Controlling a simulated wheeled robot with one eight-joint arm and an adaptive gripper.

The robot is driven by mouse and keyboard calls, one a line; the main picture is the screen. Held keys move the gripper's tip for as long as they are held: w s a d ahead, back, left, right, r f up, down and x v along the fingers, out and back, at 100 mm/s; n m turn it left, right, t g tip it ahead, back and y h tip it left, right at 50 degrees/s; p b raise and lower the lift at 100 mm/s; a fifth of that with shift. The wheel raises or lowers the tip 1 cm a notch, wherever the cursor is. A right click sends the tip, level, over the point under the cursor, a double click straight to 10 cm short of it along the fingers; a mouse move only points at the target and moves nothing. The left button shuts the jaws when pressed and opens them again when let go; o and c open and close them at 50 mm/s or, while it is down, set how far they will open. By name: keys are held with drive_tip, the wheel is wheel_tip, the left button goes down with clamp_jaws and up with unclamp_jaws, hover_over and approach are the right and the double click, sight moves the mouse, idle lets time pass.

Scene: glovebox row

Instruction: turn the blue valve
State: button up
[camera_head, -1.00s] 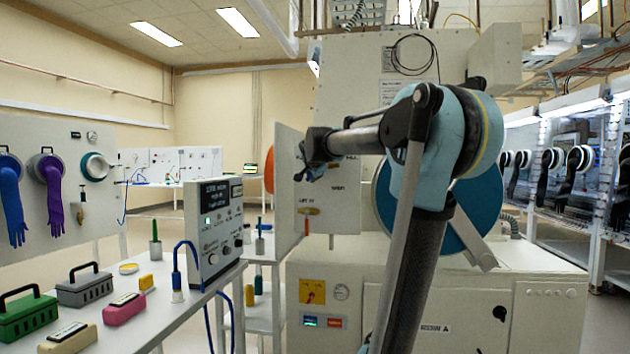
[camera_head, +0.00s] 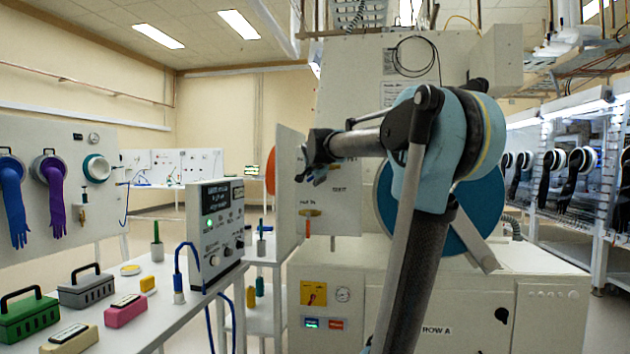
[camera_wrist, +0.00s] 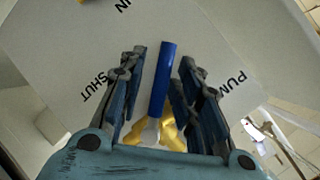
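The blue valve's handle (camera_wrist: 163,80) is a straight blue lever on a yellow body (camera_wrist: 165,135), seen in the wrist view against a pale panel (camera_wrist: 225,60). The panel is lettered SHUT on the left and PUM on the right, the rest hidden. My gripper (camera_wrist: 160,75) is open, with one finger on each side of the lever and gaps between. In the head view my gripper (camera_head: 312,170) is in front of the white panel (camera_head: 290,190); the valve is mostly hidden there by my gripper and arm.
A valve with an orange handle (camera_head: 307,228) is lower on the same panel. A control box (camera_head: 215,232) stands on the table at the left, with a blue cable, a green case (camera_head: 28,318) and a grey case (camera_head: 86,290). A white cabinet (camera_head: 460,300) stands below my arm.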

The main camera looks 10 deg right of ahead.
drive_tip(key=v, duration=0.7)
drive_tip(key=shift+s+r, duration=0.15)
drive_tip(key=shift+s, duration=0.25)
